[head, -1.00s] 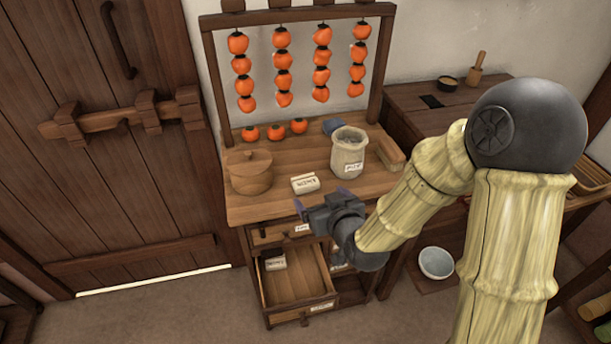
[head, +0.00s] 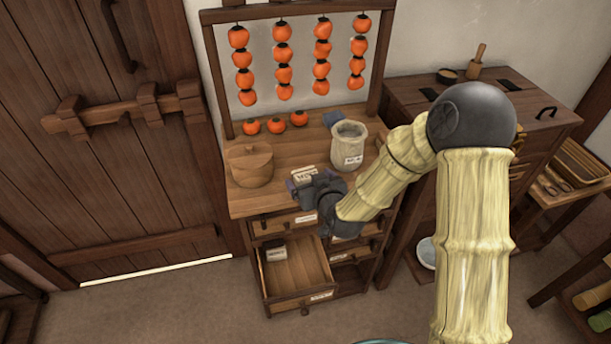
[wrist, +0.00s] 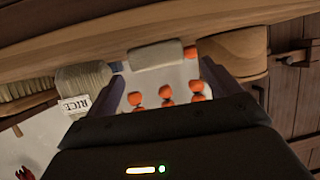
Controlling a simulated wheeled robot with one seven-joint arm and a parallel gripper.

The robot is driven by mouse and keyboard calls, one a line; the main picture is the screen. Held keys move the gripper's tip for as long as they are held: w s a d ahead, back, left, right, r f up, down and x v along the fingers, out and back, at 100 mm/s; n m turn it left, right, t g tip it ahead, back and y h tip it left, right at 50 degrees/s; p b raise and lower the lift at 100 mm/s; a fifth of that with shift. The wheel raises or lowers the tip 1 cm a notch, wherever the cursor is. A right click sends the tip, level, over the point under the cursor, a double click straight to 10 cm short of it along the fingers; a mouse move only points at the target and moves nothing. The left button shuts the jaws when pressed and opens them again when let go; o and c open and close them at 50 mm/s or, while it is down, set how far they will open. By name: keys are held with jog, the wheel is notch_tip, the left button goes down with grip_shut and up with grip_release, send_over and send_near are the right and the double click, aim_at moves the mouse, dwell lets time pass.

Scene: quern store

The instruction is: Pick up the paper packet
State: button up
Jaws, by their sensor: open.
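A small white packet with dark lettering (head: 304,174) lies on the wooden counter, between the round wooden lidded box and the rice jar. My gripper partly covers it in the head view. In the wrist view a pale, plain-sided block (wrist: 160,56), seemingly this packet, lies ahead between my fingers. My gripper (head: 308,181) is open and empty, at the counter's front edge on the near side of the packet. The wrist view shows its two fingers apart (wrist: 162,78). Another small labelled packet (head: 277,254) lies in the open drawer below.
The lidded box (head: 250,168) stands left of the packet, the rice jar (head: 348,150) right and behind. Several persimmons hang on a frame (head: 300,16); a few sit on the counter. The open drawer (head: 300,280) juts out below my gripper. A dark blue thing (head: 332,118) lies behind the jar.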

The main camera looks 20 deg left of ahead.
aim_at(306, 173)
jog(key=p+x, duration=0.1)
jog(key=x, duration=0.3)
jog(key=shift+w+a+f, duration=0.15)
jog(key=shift+w+f, duration=0.05)
jog(key=shift+w, duration=0.15)
jog(key=c, duration=1.1)
jog(key=shift+o, duration=0.2)
jog(key=shift+r, duration=0.1)
notch_tip(306, 173, up, 10)
jog(key=shift+f, duration=0.1)
